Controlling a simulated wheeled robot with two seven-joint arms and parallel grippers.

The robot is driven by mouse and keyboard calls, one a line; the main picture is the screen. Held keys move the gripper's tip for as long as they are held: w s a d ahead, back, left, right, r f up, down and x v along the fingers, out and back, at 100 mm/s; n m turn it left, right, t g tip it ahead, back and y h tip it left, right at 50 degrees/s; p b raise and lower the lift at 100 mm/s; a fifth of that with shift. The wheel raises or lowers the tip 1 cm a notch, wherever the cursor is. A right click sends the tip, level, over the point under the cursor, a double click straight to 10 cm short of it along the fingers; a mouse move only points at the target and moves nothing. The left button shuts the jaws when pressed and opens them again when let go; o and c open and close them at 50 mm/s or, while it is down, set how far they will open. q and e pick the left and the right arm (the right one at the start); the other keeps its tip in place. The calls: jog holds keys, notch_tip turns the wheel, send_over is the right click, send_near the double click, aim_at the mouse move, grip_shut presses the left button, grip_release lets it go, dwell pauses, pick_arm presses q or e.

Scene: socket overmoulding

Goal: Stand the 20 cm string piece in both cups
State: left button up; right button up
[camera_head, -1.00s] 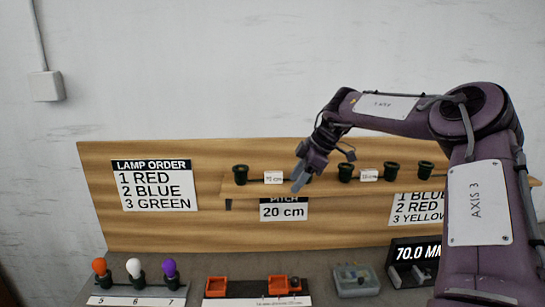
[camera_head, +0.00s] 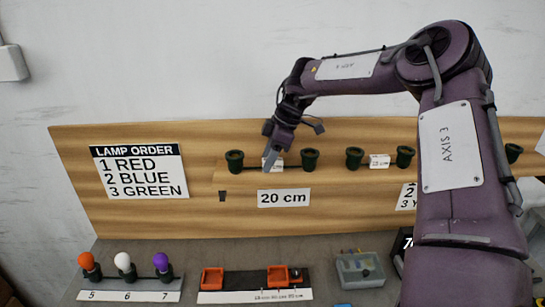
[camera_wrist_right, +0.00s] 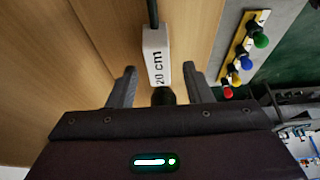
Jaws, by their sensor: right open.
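The 20 cm string piece rests on the wooden shelf. Its two dark green sockets, the left (camera_head: 235,160) and the right (camera_head: 310,160), stand either side of my right gripper (camera_head: 270,158). Its white label reads "20 cm" in the wrist view (camera_wrist_right: 157,62) and is partly hidden by the gripper in the head view. The gripper is open, its fingers (camera_wrist_right: 160,85) either side of the label's near end and a dark part; I see no grip. Two orange cups, left (camera_head: 212,279) and right (camera_head: 278,276), sit on a dark jig. My left gripper is out of view.
Another string piece (camera_head: 379,161) lies to the right on the shelf (camera_head: 335,176). A lamp rack (camera_head: 128,293) with orange, white and purple lamps stands left of the jig (camera_head: 245,281). A grey box (camera_head: 360,270) stands right of it. The pitch sign (camera_head: 284,198) reads 20 cm.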

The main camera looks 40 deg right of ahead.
jog(key=shift+w+a+f, duration=0.1)
jog(key=shift+w+f, duration=0.05)
jog(key=shift+f, duration=0.45)
jog(key=shift+a, duration=0.1)
jog(key=shift+c, duration=1)
grip_shut()
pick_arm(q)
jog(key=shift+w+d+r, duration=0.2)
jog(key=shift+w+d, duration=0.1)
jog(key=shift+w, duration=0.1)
